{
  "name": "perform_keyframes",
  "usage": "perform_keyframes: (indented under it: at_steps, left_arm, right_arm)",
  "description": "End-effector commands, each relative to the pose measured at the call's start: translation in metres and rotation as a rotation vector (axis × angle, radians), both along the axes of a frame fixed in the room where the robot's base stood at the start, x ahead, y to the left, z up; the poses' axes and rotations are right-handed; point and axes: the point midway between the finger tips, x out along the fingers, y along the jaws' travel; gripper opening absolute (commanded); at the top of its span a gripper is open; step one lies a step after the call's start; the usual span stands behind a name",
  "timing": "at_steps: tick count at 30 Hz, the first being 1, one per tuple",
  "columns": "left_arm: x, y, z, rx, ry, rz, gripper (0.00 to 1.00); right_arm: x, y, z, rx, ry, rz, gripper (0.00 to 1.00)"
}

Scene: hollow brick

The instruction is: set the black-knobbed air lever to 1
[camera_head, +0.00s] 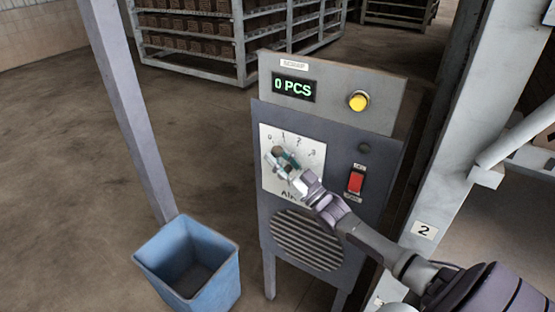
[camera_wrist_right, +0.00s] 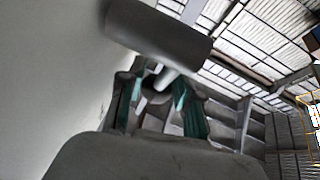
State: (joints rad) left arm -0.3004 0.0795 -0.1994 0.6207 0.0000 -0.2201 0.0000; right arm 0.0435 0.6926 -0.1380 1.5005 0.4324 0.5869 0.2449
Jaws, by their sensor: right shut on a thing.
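The air lever's white dial plate (camera_head: 268,181) is on the front of the grey control box, with marks 0, 1, 2 and 3 along its top. My right gripper (camera_head: 284,160) is in front of the plate, below the 0 and 1 marks, and hides most of the lever. In the right wrist view its teal-padded fingers (camera_wrist_right: 157,102) are shut around the dark knob (camera_wrist_right: 155,84). A pale rod runs from there to a thick grey cylinder (camera_wrist_right: 160,34) beside the pale panel. The lever's exact setting is hidden. My left gripper is not in view.
The box carries a "0 PCS" display (camera_head: 294,87), a yellow button (camera_head: 358,101) and a red switch (camera_head: 355,182). A blue bin (camera_head: 188,263) stands at the lower left beside a thin post (camera_head: 130,100). A thick grey post (camera_head: 452,150) stands close on the right.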

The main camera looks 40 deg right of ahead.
Motion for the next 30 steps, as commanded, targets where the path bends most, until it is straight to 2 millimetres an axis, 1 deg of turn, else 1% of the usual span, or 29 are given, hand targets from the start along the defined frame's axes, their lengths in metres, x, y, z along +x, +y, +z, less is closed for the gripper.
perform_keyframes:
  at_steps: [1,2,3,12,16,20,27,30]
  left_arm:
    - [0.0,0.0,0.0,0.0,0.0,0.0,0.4]
    - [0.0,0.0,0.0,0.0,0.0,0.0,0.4]
    - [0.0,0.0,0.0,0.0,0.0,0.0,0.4]
    - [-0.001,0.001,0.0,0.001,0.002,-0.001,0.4]
    - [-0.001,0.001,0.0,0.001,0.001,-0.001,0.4]
    - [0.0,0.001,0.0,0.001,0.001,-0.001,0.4]
    - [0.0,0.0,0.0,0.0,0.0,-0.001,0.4]
    - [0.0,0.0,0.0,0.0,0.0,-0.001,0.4]
  right_arm:
    - [0.0,0.0,0.0,0.0,0.001,0.0,0.0]
    - [0.0,0.0,0.0,0.0,0.001,0.0,0.39]
    - [0.0,0.0,0.0,0.0,0.001,0.0,0.45]
    - [-0.001,0.0,-0.001,0.0,0.002,0.0,0.45]
    - [-0.009,-0.002,-0.006,0.0,0.005,-0.001,0.45]
    - [-0.029,-0.007,-0.017,0.0,0.007,-0.001,0.45]
    - [-0.074,-0.017,-0.04,0.001,0.006,0.0,0.45]
    - [-0.088,-0.02,-0.047,0.0,0.005,0.0,0.45]
